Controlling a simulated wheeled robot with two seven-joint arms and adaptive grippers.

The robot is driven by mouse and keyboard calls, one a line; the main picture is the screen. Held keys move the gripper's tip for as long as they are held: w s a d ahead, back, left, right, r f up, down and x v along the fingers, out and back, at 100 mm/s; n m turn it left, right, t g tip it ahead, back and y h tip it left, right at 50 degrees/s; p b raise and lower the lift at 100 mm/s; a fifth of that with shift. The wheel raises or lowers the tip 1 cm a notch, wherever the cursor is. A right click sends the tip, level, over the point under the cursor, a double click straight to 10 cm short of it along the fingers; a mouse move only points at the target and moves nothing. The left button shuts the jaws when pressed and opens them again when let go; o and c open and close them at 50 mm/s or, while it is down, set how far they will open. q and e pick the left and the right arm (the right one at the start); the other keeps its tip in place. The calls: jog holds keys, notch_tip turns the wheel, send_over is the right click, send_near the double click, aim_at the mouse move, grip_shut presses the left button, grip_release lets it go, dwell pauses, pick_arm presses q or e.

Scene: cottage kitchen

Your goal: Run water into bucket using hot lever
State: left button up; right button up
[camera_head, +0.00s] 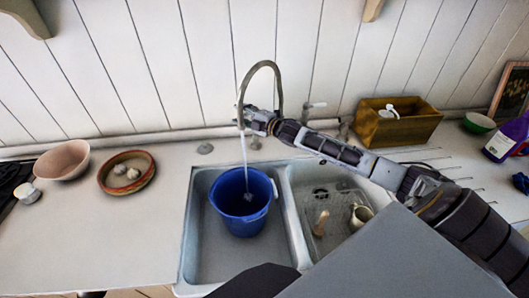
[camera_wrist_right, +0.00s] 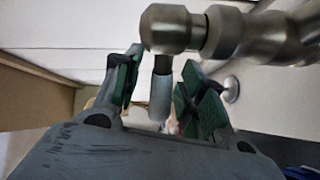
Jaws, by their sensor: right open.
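The blue bucket (camera_head: 266,206) stands upright in the left basin of the double sink. The tall curved faucet (camera_head: 262,64) rises behind it, and a thin stream of water (camera_head: 244,155) runs from its spout into the bucket. My right gripper (camera_head: 254,120) is at the faucet's base and hides the lever there. In the right wrist view the gripper (camera_wrist_right: 163,72) is open, with a metal tap lever (camera_wrist_right: 162,92) between its green-padded fingers. I cannot tell whether they touch it. Another lever (camera_head: 315,106) shows to the right of the faucet. My left gripper is not in view.
The right basin holds a mug (camera_head: 361,214) and a wooden-handled item (camera_head: 321,222). A wooden box (camera_head: 398,130) and green bowl (camera_head: 478,122) stand at the back right. A pink bowl (camera_head: 62,161) and a brown dish (camera_head: 127,172) stand at left.

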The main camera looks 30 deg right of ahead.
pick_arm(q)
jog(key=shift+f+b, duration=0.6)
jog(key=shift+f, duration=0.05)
pick_arm(e)
jog(key=v, duration=0.9)
jog(key=shift+s+d, duration=0.15)
jog(key=shift+s, duration=0.2)
jog(key=shift+s+d, duration=0.1)
jog(key=shift+s, duration=0.2)
dwell(0.4)
